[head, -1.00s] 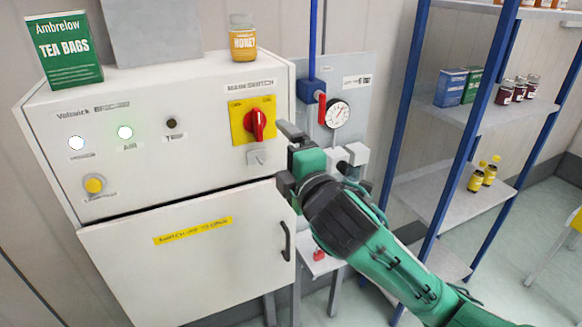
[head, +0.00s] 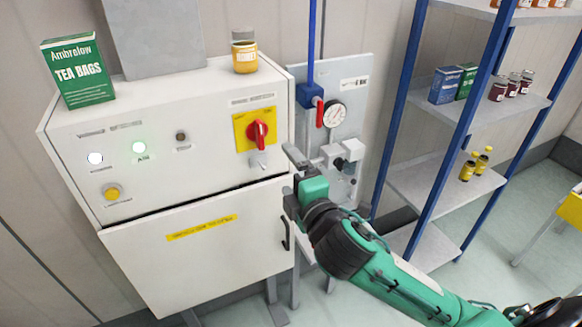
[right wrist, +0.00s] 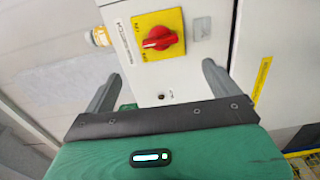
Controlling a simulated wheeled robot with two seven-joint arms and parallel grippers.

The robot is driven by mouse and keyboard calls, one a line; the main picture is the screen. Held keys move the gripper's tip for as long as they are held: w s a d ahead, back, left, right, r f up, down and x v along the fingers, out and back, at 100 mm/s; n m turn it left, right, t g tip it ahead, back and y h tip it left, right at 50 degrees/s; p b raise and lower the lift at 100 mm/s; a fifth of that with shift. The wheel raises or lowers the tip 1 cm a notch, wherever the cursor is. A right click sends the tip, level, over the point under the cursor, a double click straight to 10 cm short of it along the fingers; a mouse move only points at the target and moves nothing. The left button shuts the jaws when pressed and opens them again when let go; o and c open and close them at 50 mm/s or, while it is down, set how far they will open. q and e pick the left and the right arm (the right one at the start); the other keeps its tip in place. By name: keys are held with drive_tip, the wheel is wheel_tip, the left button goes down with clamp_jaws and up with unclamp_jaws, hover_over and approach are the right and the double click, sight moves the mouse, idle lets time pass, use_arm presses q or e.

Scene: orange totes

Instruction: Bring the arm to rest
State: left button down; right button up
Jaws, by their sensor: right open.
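My right arm comes in from the lower right of the head view. Its gripper (head: 288,176) is in front of the right part of the white control cabinet (head: 215,200), below and to the right of the red switch. In the right wrist view the two dark fingers (right wrist: 160,85) are wide apart with nothing between them. The red rotary switch (head: 258,133) on its yellow plate also shows beyond the fingers in the right wrist view (right wrist: 159,38), apart from them. My left gripper is not in view.
A tea bags box (head: 78,70) and a honey jar (head: 244,52) stand on the cabinet. A gauge (head: 333,113) and a red-handled valve (head: 320,112) are on the panel to the right. A blue-framed shelf (head: 440,185) with jars and boxes stands further right.

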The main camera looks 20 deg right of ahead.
idle(0.5)
